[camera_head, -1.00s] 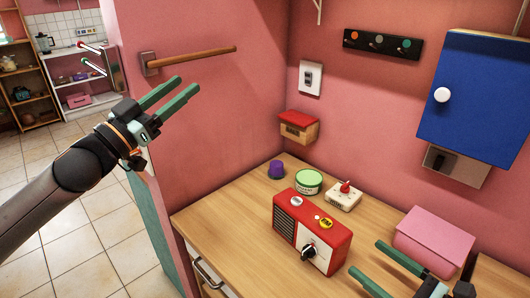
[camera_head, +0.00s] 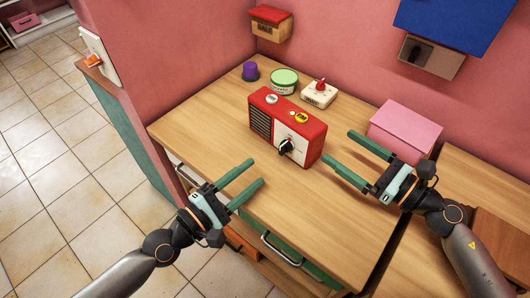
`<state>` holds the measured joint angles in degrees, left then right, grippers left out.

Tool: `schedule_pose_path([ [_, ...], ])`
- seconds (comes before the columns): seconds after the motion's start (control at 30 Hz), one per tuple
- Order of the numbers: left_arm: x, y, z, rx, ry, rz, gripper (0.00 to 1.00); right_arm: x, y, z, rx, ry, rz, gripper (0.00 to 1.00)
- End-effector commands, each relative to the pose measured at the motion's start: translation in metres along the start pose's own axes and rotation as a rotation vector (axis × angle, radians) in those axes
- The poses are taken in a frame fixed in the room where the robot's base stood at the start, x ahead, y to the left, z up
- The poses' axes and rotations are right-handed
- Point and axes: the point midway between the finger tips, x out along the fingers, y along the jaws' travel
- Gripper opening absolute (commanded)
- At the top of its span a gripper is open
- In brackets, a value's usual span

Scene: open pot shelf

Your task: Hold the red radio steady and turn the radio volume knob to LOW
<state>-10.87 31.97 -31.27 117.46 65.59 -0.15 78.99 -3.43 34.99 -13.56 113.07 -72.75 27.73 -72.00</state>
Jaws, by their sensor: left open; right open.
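The red radio (camera_head: 288,116) stands upright on the wooden counter. Its front has a dark speaker grille on the left and a white panel with the black volume knob (camera_head: 286,147) on the right. The panel's markings are too small to read. My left gripper (camera_head: 248,172) is open and empty, in front of the radio to its lower left and apart from it. My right gripper (camera_head: 338,150) is open and empty, just right of the radio, with its green fingers pointing towards the radio's right side; I cannot tell whether they touch it.
Behind the radio stand a purple cup (camera_head: 250,71), a green-lidded tin (camera_head: 284,81) and a white box with a red knob (camera_head: 319,93). A pink box (camera_head: 404,132) stands behind my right gripper. The counter (camera_head: 205,118) is clear left of the radio.

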Motion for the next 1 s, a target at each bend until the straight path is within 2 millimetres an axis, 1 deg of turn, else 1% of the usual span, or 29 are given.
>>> schedule_pose_path([
  [0.17,0.0,0.0,0.0,-0.001,0.0,0.0,0.5,0.022,-0.001,0.002,-0.003,-0.003,0.0,1.0],
  [0.4,0.0,0.0,0.0,0.003,0.0,0.0,0.5,0.069,0.0,0.002,-0.001,-0.004,0.0,1.0],
  [0.6,0.0,0.001,0.0,0.004,0.0,0.0,0.5,0.102,0.0,0.001,0.0,-0.002,0.0,1.0],
  [0.8,0.0,0.001,0.0,0.005,0.0,0.0,0.5,0.118,0.0,0.001,0.0,-0.001,0.0,1.0],
  [1.0,0.0,0.001,0.0,0.005,0.0,0.0,0.5,0.121,0.0,0.0,-0.001,0.001,-0.001,1.0],
])
